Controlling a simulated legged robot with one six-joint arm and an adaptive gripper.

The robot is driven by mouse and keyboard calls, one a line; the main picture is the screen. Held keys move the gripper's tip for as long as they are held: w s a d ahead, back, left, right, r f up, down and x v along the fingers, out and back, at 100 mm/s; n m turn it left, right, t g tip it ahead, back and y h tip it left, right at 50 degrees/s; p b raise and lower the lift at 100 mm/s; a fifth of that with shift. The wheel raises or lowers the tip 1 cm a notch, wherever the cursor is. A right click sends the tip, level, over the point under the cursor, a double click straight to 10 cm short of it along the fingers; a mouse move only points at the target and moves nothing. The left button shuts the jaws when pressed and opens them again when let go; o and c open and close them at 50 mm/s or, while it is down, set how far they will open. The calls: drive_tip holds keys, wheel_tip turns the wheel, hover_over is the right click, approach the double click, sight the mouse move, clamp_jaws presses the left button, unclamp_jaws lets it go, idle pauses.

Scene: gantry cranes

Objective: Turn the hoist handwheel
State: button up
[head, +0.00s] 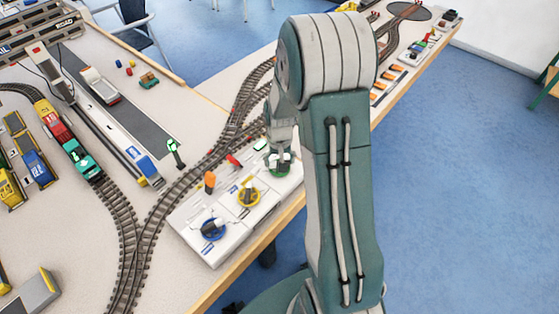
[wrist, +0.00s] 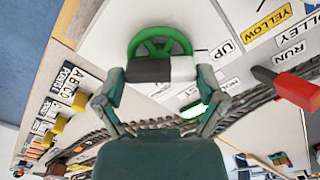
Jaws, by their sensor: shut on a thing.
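The green handwheel (wrist: 160,41) is at the top middle of the wrist view, with a half black, half white bar (wrist: 150,70) across its near side. My gripper (wrist: 161,74) is shut on this bar, one finger at each end. Labels reading UP and HOIST lie beside the wheel. In the head view the green handwheel (head: 280,171) sits at the far end of the white control panel (head: 210,252). My gripper (head: 281,155) points down onto it and hides most of it.
Model tracks (head: 165,205) run behind. My arm blocks part of the table edge.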

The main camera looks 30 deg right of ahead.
drive_tip(key=shift+w+n, duration=0.1)
drive_tip(key=shift+n, duration=0.2)
drive_tip(key=o, duration=0.8)
wheel_tip(320, 180, up, 12)
drive_tip(key=shift+f, duration=0.1)
idle(0.4)
